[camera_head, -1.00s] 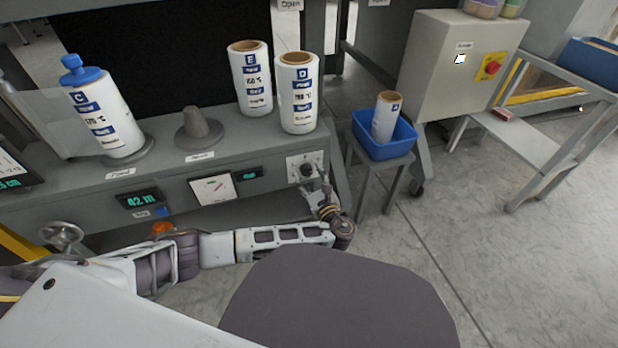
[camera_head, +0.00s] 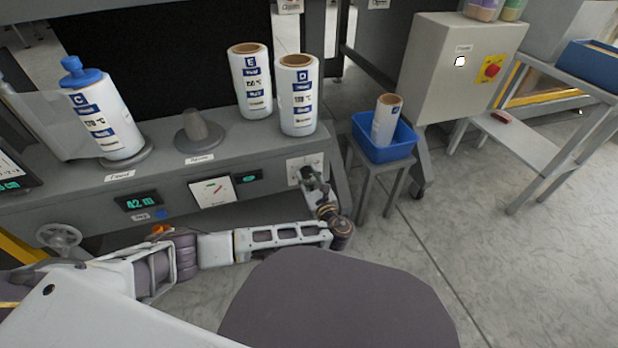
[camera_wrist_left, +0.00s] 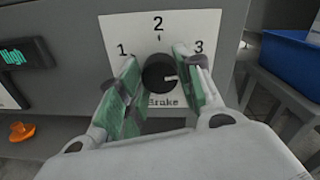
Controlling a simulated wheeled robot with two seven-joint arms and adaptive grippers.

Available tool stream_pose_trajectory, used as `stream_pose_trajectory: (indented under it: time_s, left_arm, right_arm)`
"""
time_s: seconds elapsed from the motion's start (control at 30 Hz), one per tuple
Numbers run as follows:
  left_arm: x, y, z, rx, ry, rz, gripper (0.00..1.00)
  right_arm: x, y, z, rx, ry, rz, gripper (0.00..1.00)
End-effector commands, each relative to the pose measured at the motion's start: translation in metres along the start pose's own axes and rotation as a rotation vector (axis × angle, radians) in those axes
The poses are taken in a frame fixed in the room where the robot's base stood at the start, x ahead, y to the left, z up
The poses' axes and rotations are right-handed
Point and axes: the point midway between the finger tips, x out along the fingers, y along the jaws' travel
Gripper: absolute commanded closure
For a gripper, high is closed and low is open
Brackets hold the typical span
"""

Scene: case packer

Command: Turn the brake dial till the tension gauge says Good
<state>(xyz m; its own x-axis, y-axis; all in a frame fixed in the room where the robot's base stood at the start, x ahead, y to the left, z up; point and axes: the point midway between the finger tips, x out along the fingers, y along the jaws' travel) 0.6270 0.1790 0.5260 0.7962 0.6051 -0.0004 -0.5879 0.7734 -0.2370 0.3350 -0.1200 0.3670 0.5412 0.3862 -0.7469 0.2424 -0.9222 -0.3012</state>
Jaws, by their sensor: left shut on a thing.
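The brake dial (camera_wrist_left: 158,73) is a black round knob on a white plate (camera_wrist_left: 190,20) marked 1, 2, 3 and "Brake". Its white mark points right, to the 3 side. My left gripper (camera_wrist_left: 160,82) has green-padded fingers on both sides of the dial and is shut on it. In the head view the left gripper (camera_head: 312,180) covers most of the dial. The tension gauge's small display (camera_wrist_left: 14,54) reads "High" in green in the left wrist view. In the head view the display (camera_head: 249,177) sits beside a white needle dial (camera_head: 212,190). My right gripper is not in view.
Rolls E (camera_head: 250,85) and D (camera_head: 298,100) stand on the grey machine's top (camera_head: 225,146). A blue bin (camera_head: 366,148) with a roll stands on a stool right of the dial. A handwheel (camera_head: 60,236) and an orange knob (camera_wrist_left: 22,131) are on the left.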

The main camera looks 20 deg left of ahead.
Motion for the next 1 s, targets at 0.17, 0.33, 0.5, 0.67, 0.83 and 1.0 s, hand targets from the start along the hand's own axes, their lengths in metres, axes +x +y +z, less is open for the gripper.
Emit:
stream_pose_trajectory:
  time_s: [0.17, 0.33, 0.5, 0.67, 0.83, 1.0]
  left_arm:
    - [0.000, 0.000, 0.001, -0.023, 0.002, 0.002, 0.88]
    - [-0.001, 0.000, 0.001, -0.076, 0.006, 0.002, 0.88]
    - [-0.001, 0.000, 0.001, -0.144, 0.010, 0.004, 0.88]
    - [-0.001, 0.000, 0.001, -0.219, 0.014, 0.005, 0.88]
    - [-0.001, 0.000, 0.001, -0.307, 0.019, 0.007, 0.88]
    - [-0.001, 0.001, 0.001, -0.388, 0.023, 0.007, 0.88]
  right_arm:
    - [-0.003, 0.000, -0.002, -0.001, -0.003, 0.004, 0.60]
    - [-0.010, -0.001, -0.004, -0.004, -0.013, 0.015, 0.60]
    - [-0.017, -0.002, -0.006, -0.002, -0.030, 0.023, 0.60]
    - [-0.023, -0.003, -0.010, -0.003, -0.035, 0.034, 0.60]
    - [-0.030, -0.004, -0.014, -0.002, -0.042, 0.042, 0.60]
    - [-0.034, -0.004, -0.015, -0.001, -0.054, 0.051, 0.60]
